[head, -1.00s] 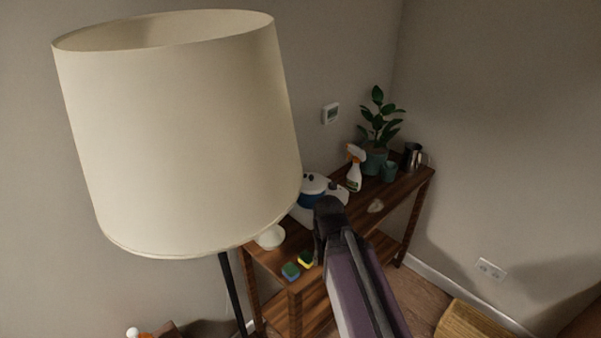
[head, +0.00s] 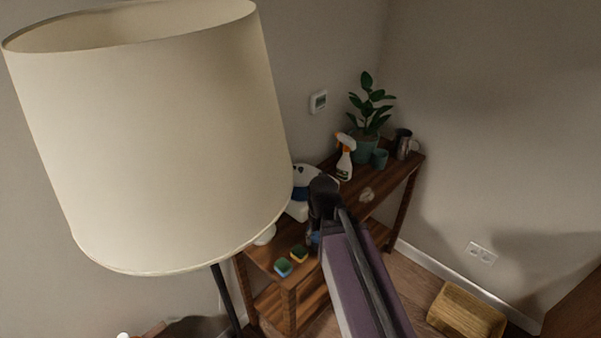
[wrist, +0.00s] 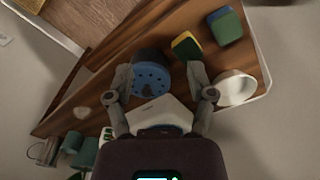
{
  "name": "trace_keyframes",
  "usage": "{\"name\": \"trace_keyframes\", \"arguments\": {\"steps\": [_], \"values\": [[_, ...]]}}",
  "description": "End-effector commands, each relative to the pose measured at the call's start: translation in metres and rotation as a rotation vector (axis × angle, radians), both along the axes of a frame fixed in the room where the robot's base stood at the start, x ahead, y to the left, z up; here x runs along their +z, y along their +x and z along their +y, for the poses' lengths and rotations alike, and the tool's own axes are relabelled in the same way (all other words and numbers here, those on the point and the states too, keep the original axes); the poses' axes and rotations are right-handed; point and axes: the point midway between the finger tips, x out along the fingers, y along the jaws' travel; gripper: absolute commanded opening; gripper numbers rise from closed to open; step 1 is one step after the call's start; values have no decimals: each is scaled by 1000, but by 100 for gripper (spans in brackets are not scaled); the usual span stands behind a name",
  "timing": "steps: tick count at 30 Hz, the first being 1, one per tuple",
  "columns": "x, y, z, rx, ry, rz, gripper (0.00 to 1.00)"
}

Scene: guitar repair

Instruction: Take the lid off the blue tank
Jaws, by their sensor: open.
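My gripper (wrist: 160,72) is open and empty, with fingers spread in the wrist view. A white boxy body (wrist: 160,114) with small lettering shows between the finger bases, and a round blue piece with dark holes (wrist: 151,76) lies between the fingertips. I cannot tell whether the fingers touch either one.
Two sponges (head: 291,261) and a white bowl (wrist: 236,88) are on the table (head: 262,255). A spray bottle (head: 345,160), potted plant (head: 368,130), teal cup (head: 380,158) and metal mug (head: 403,147) stand at its far end. A large lampshade (head: 150,140) fills the left foreground.

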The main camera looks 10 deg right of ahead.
Motion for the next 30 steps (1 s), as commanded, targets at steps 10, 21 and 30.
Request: {"name": "trace_keyframes", "arguments": {"steps": [10,21,30], "values": [[52,81,0,50,0,0,70],[124,204,0,149,1,0,70],[163,274,0,210,1,0,70]]}}
